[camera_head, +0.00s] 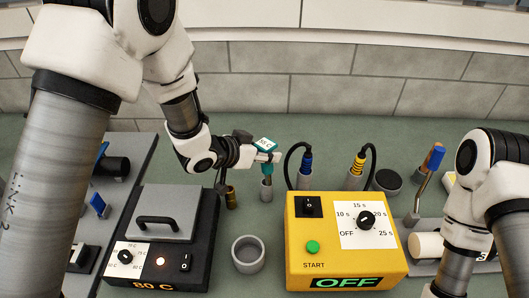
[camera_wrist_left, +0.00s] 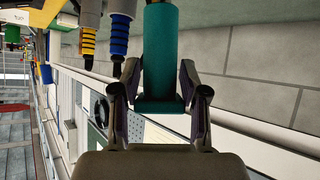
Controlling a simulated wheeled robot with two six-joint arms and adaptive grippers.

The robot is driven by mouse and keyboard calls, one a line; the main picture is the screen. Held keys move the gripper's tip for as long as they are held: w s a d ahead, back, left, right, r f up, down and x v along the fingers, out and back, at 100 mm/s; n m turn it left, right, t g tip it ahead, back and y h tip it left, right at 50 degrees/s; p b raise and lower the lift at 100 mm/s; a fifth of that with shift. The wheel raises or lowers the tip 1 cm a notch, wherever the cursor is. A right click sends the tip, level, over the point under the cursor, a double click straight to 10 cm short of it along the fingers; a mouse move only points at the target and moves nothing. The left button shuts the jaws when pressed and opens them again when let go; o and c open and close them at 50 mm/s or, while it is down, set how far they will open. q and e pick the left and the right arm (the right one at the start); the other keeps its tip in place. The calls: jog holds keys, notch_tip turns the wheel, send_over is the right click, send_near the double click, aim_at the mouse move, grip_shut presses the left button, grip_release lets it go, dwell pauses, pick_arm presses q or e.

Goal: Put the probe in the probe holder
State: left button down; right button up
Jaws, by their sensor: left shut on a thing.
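The probe is teal with a small white display head (camera_head: 264,143) and shows in the head view near the back middle of the bench. My left gripper (camera_head: 268,156) is shut on the probe just below its head. In the left wrist view the teal probe body (camera_wrist_left: 160,60) lies between both fingers. A grey cylindrical holder (camera_head: 266,192) stands directly below the probe. The teal lower part of the probe reaches down to about the holder's top; I cannot tell whether its tip is inside. My right arm is at the right, its fingers out of view.
A yellow box (camera_head: 345,275) with a dial and OFF display stands in front right of the holder. Blue (camera_head: 305,165) and yellow (camera_head: 357,166) cabled plugs stand behind it. A grey cup (camera_head: 248,254) and a black heater (camera_head: 165,240) are nearer. A brass post (camera_head: 231,198) is left of the holder.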

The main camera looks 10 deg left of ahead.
pick_arm(q)
jog(key=shift+s+d+f, duration=0.1)
jog(key=shift+s+f, duration=0.25)
jog(key=shift+f, duration=0.1)
jog(key=c, duration=0.9)
grip_release()
jog(key=shift+d, duration=0.1)
jog(key=o, duration=0.3)
jog(key=shift+w+f, duration=0.1)
jog(key=shift+w, duration=0.05)
jog(key=shift+o, duration=0.2)
jog(key=shift+w+g, duration=0.3)
jog(key=shift+s+a+r, duration=0.2)
jog(key=shift+r, duration=0.05)
jog(key=b+v, duration=0.2)
jog(key=v, duration=0.9)
jog(key=shift+s+r, duration=0.2)
jog(key=shift+s, duration=0.05)
jog(key=shift+s+a, duration=0.1)
jog(key=shift+s, duration=0.05)
